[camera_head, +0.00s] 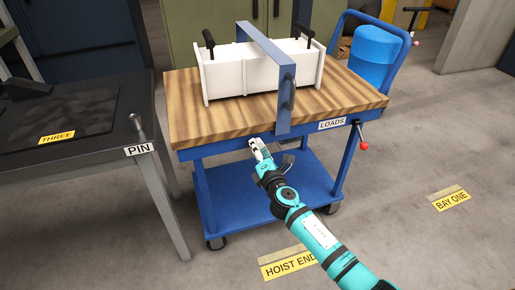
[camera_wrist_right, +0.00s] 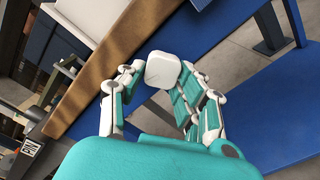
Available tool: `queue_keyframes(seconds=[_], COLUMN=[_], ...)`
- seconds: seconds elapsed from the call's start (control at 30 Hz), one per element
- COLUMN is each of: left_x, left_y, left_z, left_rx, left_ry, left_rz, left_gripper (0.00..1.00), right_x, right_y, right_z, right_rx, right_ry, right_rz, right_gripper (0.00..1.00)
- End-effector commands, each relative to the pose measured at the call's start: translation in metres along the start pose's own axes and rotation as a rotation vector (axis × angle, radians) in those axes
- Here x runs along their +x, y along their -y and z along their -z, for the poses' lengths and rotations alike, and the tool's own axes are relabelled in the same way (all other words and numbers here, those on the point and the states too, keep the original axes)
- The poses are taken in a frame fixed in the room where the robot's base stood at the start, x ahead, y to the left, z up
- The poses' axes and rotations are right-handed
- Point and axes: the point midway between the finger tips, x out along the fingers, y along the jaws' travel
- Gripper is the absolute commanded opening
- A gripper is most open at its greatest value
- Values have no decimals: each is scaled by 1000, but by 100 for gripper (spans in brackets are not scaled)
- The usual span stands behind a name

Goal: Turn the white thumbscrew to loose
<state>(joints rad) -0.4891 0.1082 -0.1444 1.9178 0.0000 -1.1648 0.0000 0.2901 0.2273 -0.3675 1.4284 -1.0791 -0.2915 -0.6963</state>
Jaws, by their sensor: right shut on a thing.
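The white thumbscrew (camera_wrist_right: 163,69) is a rounded white knob between the fingertips of my right gripper (camera_wrist_right: 162,76) in the right wrist view. The fingers close on it from both sides. In the head view my right gripper (camera_head: 260,149) is at the front edge of the cart, by the lower end of a blue bar (camera_head: 284,105); the thumbscrew cannot be made out clearly there. The blue bar runs over a white box (camera_head: 228,77) with black handles, which sits on the cart's wooden top (camera_head: 190,117). My left gripper is not in view.
The blue cart's lower shelf (camera_head: 232,200) is empty. A dark table (camera_head: 95,145) labelled PIN stands at the left. A red-knobbed lever (camera_head: 363,144) sticks out at the cart's right front. A blue drum (camera_head: 375,55) is behind. Floor at front right is clear.

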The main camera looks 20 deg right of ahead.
Motion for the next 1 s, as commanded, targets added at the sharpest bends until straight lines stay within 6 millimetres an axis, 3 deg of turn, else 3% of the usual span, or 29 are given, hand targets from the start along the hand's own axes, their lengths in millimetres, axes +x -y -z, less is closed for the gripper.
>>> queue_keyframes(seconds=[0.4, 0.93, 0.97, 1.0], left_x=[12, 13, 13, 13], left_y=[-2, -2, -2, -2], left_z=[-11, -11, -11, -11], left_rx=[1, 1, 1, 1], left_ry=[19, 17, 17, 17], left_rz=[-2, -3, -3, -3], left_gripper=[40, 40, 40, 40], right_x=[0, -1, -1, -1], right_y=[2, 3, 3, 3], right_z=[2, 2, 2, 2], right_rx=[-175, -194, -194, -194], right_ry=[-3, -4, -4, -4], right_rz=[1, 2, 2, 2], right_gripper=[1, 1, 37, 43])
